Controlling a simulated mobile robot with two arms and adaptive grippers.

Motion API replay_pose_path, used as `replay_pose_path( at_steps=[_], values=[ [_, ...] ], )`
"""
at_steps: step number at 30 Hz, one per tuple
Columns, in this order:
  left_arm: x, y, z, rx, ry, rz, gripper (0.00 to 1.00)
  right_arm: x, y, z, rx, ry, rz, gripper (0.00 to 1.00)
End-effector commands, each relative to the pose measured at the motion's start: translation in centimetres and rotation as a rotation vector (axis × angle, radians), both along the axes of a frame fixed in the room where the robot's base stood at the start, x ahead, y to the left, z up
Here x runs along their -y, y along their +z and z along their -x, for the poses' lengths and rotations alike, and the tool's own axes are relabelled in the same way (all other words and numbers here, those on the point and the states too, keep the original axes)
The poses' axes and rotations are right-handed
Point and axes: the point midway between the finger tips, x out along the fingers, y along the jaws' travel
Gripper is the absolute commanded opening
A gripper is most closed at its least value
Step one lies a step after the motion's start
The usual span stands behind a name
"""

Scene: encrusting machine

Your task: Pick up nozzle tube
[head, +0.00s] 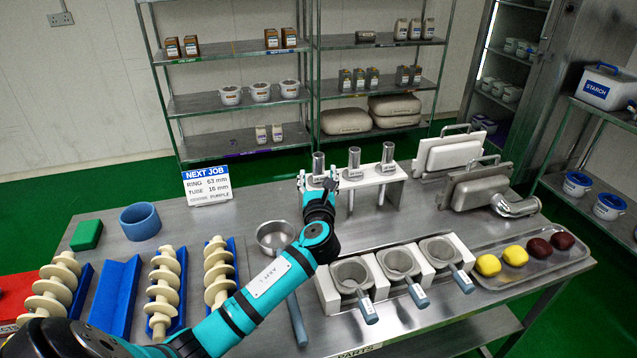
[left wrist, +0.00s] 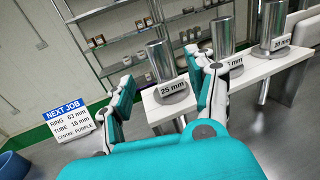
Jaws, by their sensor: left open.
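Three metal nozzle tubes stand upright in a white rack (head: 397,174) at the back of the steel table: a left tube (head: 318,162), a middle tube (head: 355,158) and a right tube (head: 388,153). In the left wrist view the left tube (left wrist: 160,60) has a base label reading 25 mm. My left gripper (head: 317,178) is open, in front of the left tube. In the wrist view its fingers (left wrist: 165,92) frame that tube, apparently without touching. My right gripper is not in view.
A sign (head: 207,186) reads ring 63 mm, tube 16 mm, centre purple. A metal pan (head: 275,235) lies beside my left arm. A blue ring (head: 140,221) is at left.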

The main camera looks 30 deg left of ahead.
Motion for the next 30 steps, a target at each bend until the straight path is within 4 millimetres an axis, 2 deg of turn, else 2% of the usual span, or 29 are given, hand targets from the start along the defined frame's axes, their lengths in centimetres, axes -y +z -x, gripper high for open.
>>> replay_pose_path(
  at_steps=[3,6,11,16,26,30],
  values=[
    [-0.6,0.0,-0.9,-0.001,0.0,0.001,0.57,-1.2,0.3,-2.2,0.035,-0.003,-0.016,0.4],
    [-0.8,0.1,-1.3,0.001,0.0,0.001,0.57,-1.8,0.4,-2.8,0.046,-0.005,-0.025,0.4],
    [-1.9,0.3,-3.1,0.001,0.002,0.001,0.57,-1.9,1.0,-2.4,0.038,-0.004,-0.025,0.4],
    [-3.0,0.2,-4.9,0.001,0.0,0.002,0.57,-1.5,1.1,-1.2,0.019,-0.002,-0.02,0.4],
    [-3.4,0.0,-5.4,0.0,-0.001,0.001,0.57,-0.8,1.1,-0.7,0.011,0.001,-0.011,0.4],
    [-3.4,0.1,-5.4,0.0,-0.001,0.001,0.39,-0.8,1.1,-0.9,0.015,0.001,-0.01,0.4]
  ],
)
